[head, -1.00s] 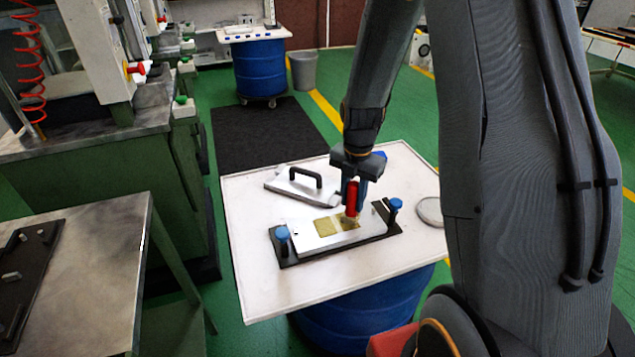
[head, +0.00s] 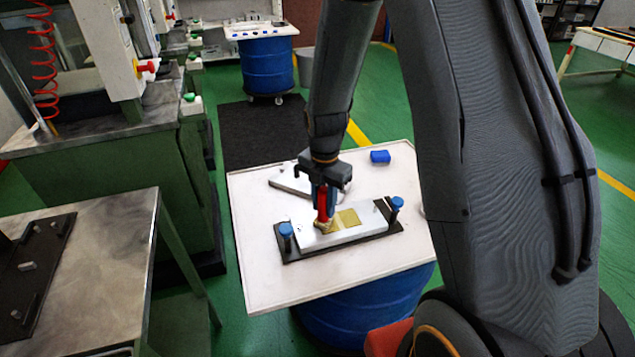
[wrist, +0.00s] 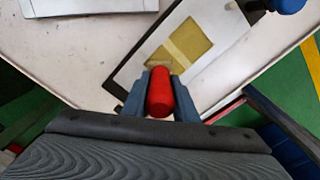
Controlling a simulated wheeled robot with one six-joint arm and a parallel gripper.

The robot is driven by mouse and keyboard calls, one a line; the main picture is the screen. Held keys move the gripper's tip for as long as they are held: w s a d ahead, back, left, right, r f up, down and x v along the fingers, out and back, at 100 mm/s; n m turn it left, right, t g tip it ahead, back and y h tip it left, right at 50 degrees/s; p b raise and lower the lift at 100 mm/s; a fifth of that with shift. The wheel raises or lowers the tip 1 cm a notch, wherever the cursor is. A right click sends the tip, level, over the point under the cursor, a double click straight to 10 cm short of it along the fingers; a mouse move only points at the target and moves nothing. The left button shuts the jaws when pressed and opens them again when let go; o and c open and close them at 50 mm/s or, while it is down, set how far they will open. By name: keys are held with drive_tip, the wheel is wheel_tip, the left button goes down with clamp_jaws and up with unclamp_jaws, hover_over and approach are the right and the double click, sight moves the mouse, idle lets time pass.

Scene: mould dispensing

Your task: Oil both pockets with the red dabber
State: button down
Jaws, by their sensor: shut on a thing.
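My gripper (head: 325,200) is shut on the red dabber (head: 323,207) and holds it upright, tip down, over the left end of the pale mould plate (head: 375,220). The tan tip (head: 322,226) is at the left pocket (head: 333,227) and hides part of it; I cannot tell whether it touches. The right pocket (head: 348,217) is open to view and yellowish. In the wrist view the red dabber (wrist: 160,93) stands between the fingers, with the right pocket (wrist: 193,33) beyond it.
The plate lies on a black base (head: 293,257) with blue knobs at its left (head: 286,229) and right (head: 396,203). A handled metal lid (head: 288,183) lies behind, partly hidden by my gripper. The white table's (head: 270,285) front is clear.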

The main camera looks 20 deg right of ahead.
drive_tip(key=shift+a, duration=0.45)
drive_tip(key=shift+a+f, duration=0.1)
drive_tip(key=shift+a, duration=0.25)
wheel_tip(320, 180, up, 3)
drive_tip(key=shift+r+p, duration=0.1)
drive_tip(key=shift+p, duration=0.7)
drive_tip(key=shift+s+r, duration=0.1)
drive_tip(key=shift+r, duration=0.1)
drive_tip(key=shift+r+p, duration=2.1)
drive_tip(key=shift+r, duration=0.35)
drive_tip(key=shift+f, duration=0.1)
